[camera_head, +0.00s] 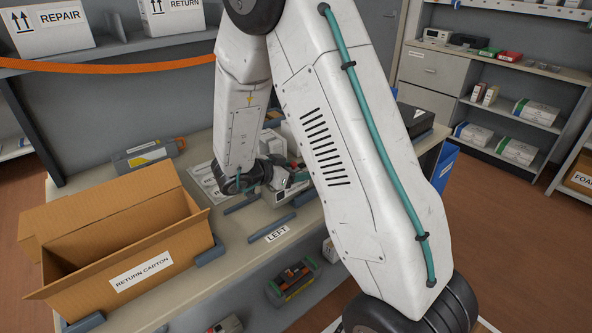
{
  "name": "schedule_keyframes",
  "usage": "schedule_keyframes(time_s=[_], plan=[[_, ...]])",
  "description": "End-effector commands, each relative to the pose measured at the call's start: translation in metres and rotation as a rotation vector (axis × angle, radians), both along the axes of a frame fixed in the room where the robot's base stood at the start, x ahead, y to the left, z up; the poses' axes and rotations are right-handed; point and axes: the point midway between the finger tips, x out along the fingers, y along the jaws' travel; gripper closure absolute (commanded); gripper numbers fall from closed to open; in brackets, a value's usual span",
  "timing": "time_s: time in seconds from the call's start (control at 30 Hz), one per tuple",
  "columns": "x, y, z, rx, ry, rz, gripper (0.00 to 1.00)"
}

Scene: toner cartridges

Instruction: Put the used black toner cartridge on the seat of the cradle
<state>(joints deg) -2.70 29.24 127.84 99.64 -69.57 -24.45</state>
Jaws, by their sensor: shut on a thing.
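My gripper (294,183) is low over the workbench, partly hidden behind my own arm. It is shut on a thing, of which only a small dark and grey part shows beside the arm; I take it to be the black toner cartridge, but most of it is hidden. The cradle's seat cannot be made out. I cannot tell whether the held thing touches anything below it.
An open cardboard box (142,276) marked RETURN CARTON stands at the left of the bench (237,260). A grey cartridge with a yellow label (148,153) lies behind it. A LEFT label (277,234) is at the front edge. Another cartridge (291,280) sits below.

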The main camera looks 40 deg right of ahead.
Motion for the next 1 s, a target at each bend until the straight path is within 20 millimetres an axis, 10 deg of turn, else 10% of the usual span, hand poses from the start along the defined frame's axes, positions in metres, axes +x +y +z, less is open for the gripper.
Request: schedule_keyframes(time_s=[0.17,0.2,0.27,0.63,1.0], plan=[[0.0,-0.001,-0.002,-0.001,0.001,-0.002,0.75],[0.0,-0.001,-0.003,0.0,0.001,-0.002,0.35],[-0.001,-0.002,-0.003,0.0,0.001,-0.002,0.19],[-0.001,-0.001,0.001,0.0,-0.001,-0.003,0.19],[-0.002,0.066,0.028,0.0,-0.002,0.001,0.19]])
